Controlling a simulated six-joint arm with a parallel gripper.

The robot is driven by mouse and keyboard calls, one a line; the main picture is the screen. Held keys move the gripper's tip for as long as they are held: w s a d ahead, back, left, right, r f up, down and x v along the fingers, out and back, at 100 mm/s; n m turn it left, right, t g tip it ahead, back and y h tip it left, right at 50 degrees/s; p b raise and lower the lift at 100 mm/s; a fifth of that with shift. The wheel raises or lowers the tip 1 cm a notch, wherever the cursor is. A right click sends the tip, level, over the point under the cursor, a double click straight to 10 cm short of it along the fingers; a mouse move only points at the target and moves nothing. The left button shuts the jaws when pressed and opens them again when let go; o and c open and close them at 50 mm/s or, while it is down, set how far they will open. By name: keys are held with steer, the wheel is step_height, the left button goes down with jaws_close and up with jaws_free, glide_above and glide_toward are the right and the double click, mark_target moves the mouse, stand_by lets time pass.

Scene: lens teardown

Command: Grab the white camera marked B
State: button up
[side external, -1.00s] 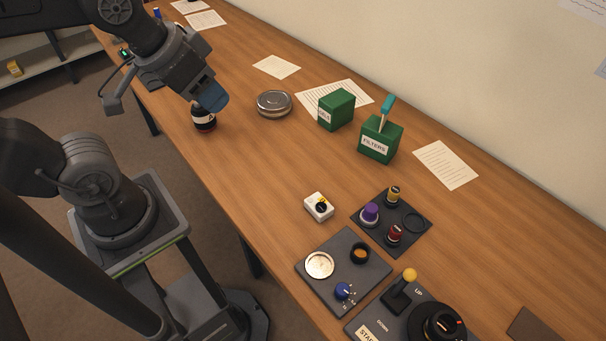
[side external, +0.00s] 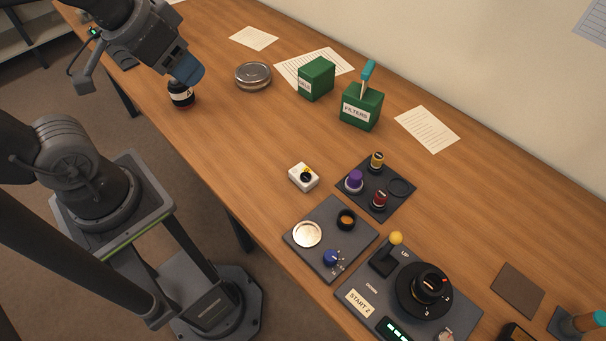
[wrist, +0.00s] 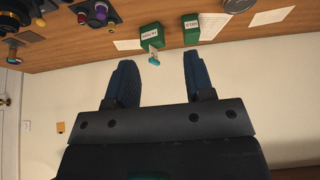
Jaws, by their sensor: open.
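I cannot make out the white object clearly there.
The dark mat (side external: 391,207) holds several small coloured pieces. A grey tray (side external: 321,272) and a control panel with a yellow-knobbed lever (side external: 396,238) stand nearer. Green boxes (side external: 361,105) and a round tin (side external: 253,76) stand farther back. Table between tin and white object is clear.

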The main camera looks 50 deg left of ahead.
steer(key=o, duration=0.4)
steer(key=shift+o, duration=0.2)
steer(key=n+g, duration=0.6)
steer(key=n, duration=1.1)
glide_above(304, 174)
steer(key=a, duration=0.1)
step_height(304, 174, down, 16)
steer(key=f, duration=0.7)
steer(key=shift+s+a+f, duration=0.1)
steer(key=shift+a+f, duration=0.1)
steer(key=shift+f, duration=0.05)
steer(key=shift+w+d+f, duration=0.1)
steer(key=shift+d+f, duration=0.05)
steer(key=shift+f, duration=0.8)
steer(key=shift+w+d+f, duration=0.1)
steer(key=shift+d+f, duration=0.05)
steer(key=shift+f, duration=0.85)
steer(key=shift+w+d+f, duration=0.1)
steer(key=shift+d+f, duration=0.05)
steer(key=shift+f, duration=0.8)
